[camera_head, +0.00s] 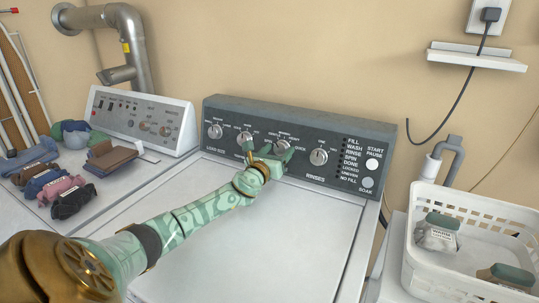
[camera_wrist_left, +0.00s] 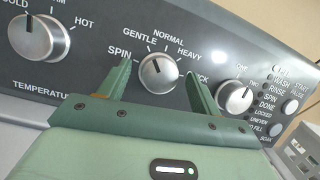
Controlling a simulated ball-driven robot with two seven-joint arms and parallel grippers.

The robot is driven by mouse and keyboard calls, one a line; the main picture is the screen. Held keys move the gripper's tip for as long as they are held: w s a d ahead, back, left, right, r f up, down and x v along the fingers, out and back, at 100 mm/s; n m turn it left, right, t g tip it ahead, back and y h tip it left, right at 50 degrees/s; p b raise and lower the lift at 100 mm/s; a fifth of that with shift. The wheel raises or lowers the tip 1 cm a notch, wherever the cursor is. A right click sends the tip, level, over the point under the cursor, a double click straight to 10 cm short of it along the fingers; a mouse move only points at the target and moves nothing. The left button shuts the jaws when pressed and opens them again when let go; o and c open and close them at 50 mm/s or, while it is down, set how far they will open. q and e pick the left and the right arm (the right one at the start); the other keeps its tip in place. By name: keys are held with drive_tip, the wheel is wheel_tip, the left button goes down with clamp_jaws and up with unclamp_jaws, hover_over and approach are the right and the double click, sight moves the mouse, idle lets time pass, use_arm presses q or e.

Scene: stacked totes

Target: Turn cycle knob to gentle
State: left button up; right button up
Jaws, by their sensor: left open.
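The cycle knob (camera_wrist_left: 159,76) is a round silver dial on the dark washer panel. SPIN, GENTLE, NORMAL, HEAVY and a partly hidden QUICK are printed around it. Its dark pointer line slants up and slightly left, toward the space between GENTLE and NORMAL. My left gripper (camera_wrist_left: 158,92) is open, with one green finger on each side of the knob and visible gaps between them in this view. I cannot tell whether the fingertips reach around it in depth. In the head view my left gripper (camera_head: 272,155) is at the panel and partly hides this knob. My right gripper is out of view.
The temperature knob (camera_wrist_left: 40,38) is left of the cycle knob, and the rinses knob (camera_wrist_left: 234,96) is right. The washer lid (camera_head: 285,235) below is clear. Folded cloths (camera_head: 70,196) lie on the left machine. A white basket (camera_head: 462,268) stands at right.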

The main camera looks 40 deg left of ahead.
use_arm(q)
drive_tip(key=p+v, duration=0.3)
drive_tip(key=v, duration=1.3)
drive_tip(key=shift+a, duration=0.1)
